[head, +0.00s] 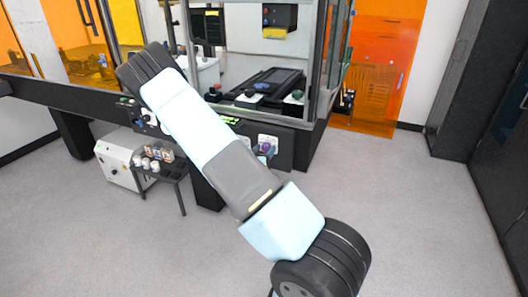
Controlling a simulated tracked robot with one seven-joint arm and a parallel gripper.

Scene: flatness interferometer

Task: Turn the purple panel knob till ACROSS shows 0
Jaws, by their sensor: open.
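The purple panel knob (266,147) shows small on a white plate (270,138) on the dark front panel (285,155), just right of my arm. Its angle is too small to read. A green-lit readout strip (230,120) sits on the panel to the upper left of the knob, close to my arm's edge. Its text and the ACROSS value cannot be read. My arm crosses the picture from lower right to upper left and covers part of the panel. I cannot make out my gripper; the far end of the arm is hidden behind its nearer links.
The glazed instrument bay (265,85) stands above the panel. A small dark table (172,168) with several little items stands at left beside a white box (118,165). Orange screens (375,65) and dark cabinets (460,65) lie at right. Grey floor (400,200) is clear at right.

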